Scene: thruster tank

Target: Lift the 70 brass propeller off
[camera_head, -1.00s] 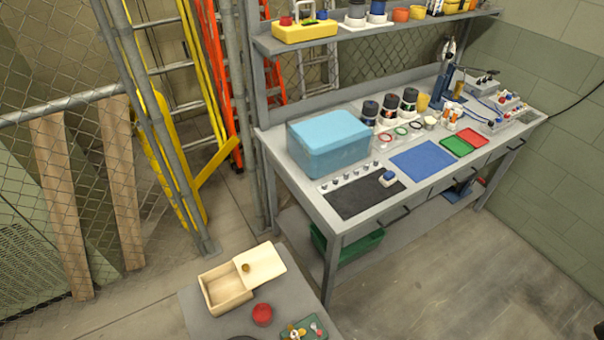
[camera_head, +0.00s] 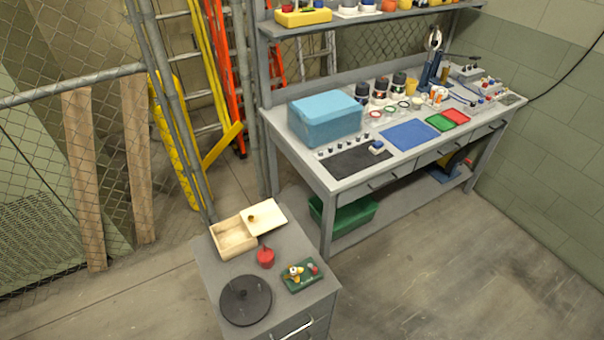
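Neither of my grippers is in view. I cannot clearly make out a brass propeller or a 70 mark at this size. A small green tray (camera_head: 302,287) lies on the low grey cabinet (camera_head: 215,278). On it sit a small yellow-and-white part (camera_head: 292,272) and a small red-topped part (camera_head: 313,267). A round dark disc (camera_head: 246,300) with a central knob lies at the cabinet's front left. A red round thing (camera_head: 265,257) with a thin stem stands behind the tray.
A wooden box (camera_head: 234,237) with its lid (camera_head: 266,217) shifted aside sits at the cabinet's back. Behind stands a grey workbench (camera_head: 345,186) with a blue box (camera_head: 325,120), mats and trays. The floor (camera_head: 420,270) at right is clear.

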